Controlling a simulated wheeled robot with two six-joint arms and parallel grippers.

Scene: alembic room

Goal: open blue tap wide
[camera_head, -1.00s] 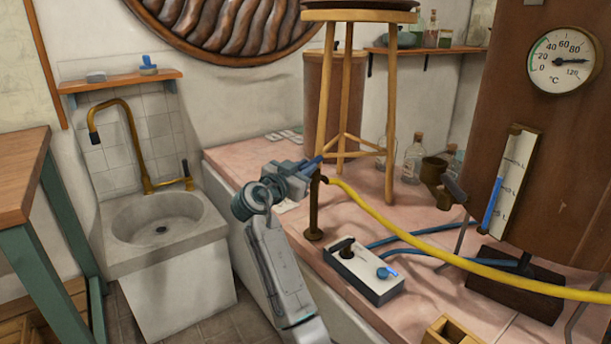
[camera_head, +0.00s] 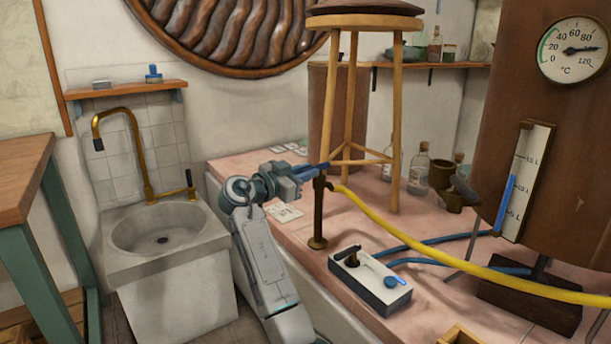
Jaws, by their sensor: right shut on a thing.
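A brass standpipe tap (camera_head: 318,212) stands upright on the pink bench, with a blue lever (camera_head: 317,170) at its top. The yellow hose runs from near its top. My right gripper (camera_head: 306,171) is at the top of the tap, shut on the blue lever. The jaws hide part of the lever, and the lever lies roughly level. My left gripper is out of view.
A white box (camera_head: 372,284) with a black knob and a blue knob sits right of the standpipe. A yellow hose (camera_head: 420,255) and blue hoses cross the bench. A wooden stool (camera_head: 397,120) stands behind. A stone sink (camera_head: 165,240) is at left.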

